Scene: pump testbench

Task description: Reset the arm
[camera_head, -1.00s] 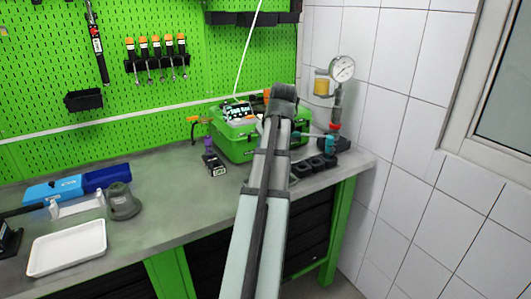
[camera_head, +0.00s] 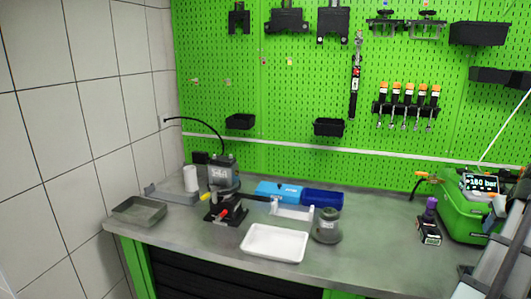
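Part of my arm (camera_head: 497,262) shows at the lower right edge, in front of the right end of the workbench (camera_head: 190,225). My gripper is not in view, so I cannot see whether it holds anything. A green testbench case (camera_head: 462,214) with a lit display reading about 180 bar (camera_head: 481,183) stands at the right end of the bench, partly cut off and covered by my arm.
A black pump device (camera_head: 222,175) stands left of a white tray (camera_head: 274,243). A dark tray (camera_head: 139,210) lies at the left end. A grey-green conical part (camera_head: 327,226), blue bins (camera_head: 323,199) and a purple-topped tool (camera_head: 429,222) stand on the bench. Tools hang on the green pegboard (camera_head: 290,80).

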